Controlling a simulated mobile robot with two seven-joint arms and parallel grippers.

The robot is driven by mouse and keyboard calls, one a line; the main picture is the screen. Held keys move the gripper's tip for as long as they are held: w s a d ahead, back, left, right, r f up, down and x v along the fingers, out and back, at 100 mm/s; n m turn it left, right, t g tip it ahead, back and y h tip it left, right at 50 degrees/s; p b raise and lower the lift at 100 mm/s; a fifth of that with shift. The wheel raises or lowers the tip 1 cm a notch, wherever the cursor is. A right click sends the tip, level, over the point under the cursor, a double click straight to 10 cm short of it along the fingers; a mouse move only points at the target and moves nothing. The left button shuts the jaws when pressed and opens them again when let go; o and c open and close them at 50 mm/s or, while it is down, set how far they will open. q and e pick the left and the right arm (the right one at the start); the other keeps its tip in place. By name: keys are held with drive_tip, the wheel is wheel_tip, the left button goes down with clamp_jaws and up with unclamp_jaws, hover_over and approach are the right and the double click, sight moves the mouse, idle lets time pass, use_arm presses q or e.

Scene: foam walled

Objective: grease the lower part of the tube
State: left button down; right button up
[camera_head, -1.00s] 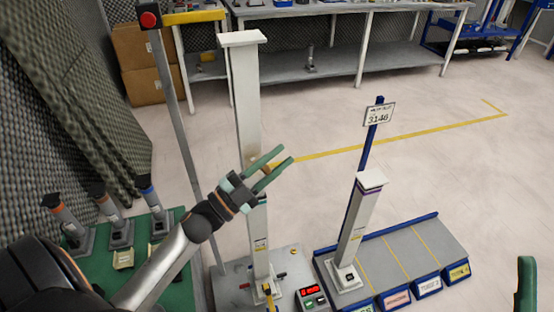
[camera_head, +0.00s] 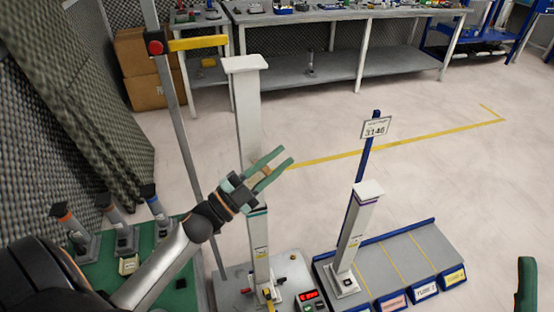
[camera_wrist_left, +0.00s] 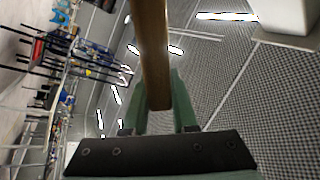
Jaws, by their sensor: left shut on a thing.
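A pale upper tube (camera_head: 247,110) with a flat white cap stands upright. Below it, a narrower lower tube (camera_head: 260,242) with a yellow label stands on a grey base plate (camera_head: 232,287). My left gripper (camera_head: 275,168) overlaps the place between the two in the head view and hides how they meet. It is shut on a brown wooden handle (camera_wrist_left: 153,55), which shows between its green fingers in the left wrist view. The handle's far end is out of view. At the right edge, one green finger of my right gripper (camera_head: 526,285) shows.
A post with a red button (camera_head: 156,47) and yellow arm stands left of the tube. A green board (camera_head: 180,285) holds several stands. A second capped tube (camera_head: 354,235) and numbered sign (camera_head: 375,128) stand right. A display box (camera_head: 311,300) sits in front.

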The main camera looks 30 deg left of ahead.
use_arm(q)
wheel_tip(320, 180, down, 12)
drive_tip(key=b, duration=0.8)
drive_tip(key=shift+b, duration=0.3)
idle(0.5)
drive_tip(key=s+d+p, duration=0.2)
drive_tip(key=s+d, duration=0.2)
drive_tip(key=shift+d, duration=0.3)
drive_tip(key=shift+s+d+p, duration=0.45)
drive_tip(key=shift+s+d, duration=0.45)
drive_tip(key=shift+d, duration=0.25)
drive_tip(key=shift+a, duration=0.1)
